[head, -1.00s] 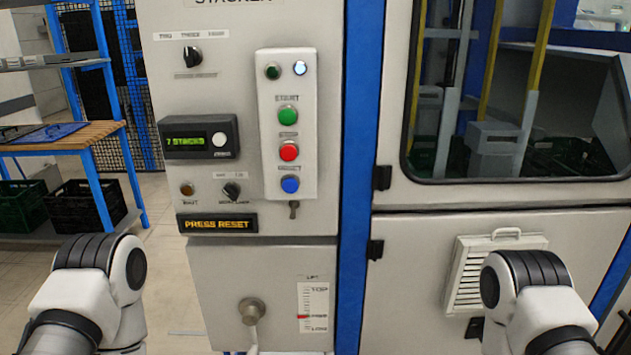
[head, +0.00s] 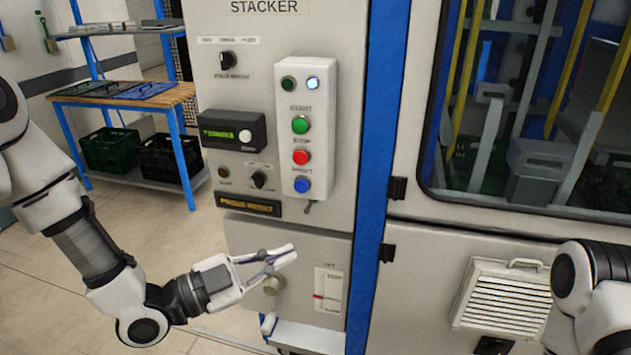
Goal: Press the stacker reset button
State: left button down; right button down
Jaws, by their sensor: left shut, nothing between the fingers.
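The stacker panel (head: 240,85) stands upright in the middle of the head view. Its white button box (head: 317,130) carries a green start button (head: 300,125), a red stop button (head: 301,157) and, lowest, the blue reset button (head: 302,185). An amber display (head: 247,204) at the lower left of the panel reads "PRESS RESET". My left gripper (head: 292,253) is shut and empty in front of the lower door, below the blue button and a little to its left. It appears apart from the button. My right arm shows at the lower right edge, but its gripper is out of view.
A knob (head: 274,285) and a lift scale (head: 328,290) are on the lower door beside my left gripper. A key switch (head: 309,205) sits under the button box. A shelf rack (head: 125,95) with dark crates stands at the left. A vent (head: 505,295) is at the right.

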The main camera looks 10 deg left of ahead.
aim_at(301, 187)
pick_arm(q)
jog(key=w+r+p, duration=0.1)
jog(key=w+r, duration=0.3)
jog(key=w, duration=0.5)
jog(key=shift+a+r+t, duration=0.25)
jog(key=shift+a+t, duration=0.15)
pick_arm(e)
jog(key=shift+a+r, duration=0.2)
jog(key=shift+r, duration=0.7)
pick_arm(q)
jog(key=shift+w, duration=0.25)
pick_arm(e)
jog(key=shift+f, duration=0.1)
pick_arm(q)
jog(key=shift+w, duration=0.25)
pick_arm(e)
jog(key=shift+f, duration=0.1)
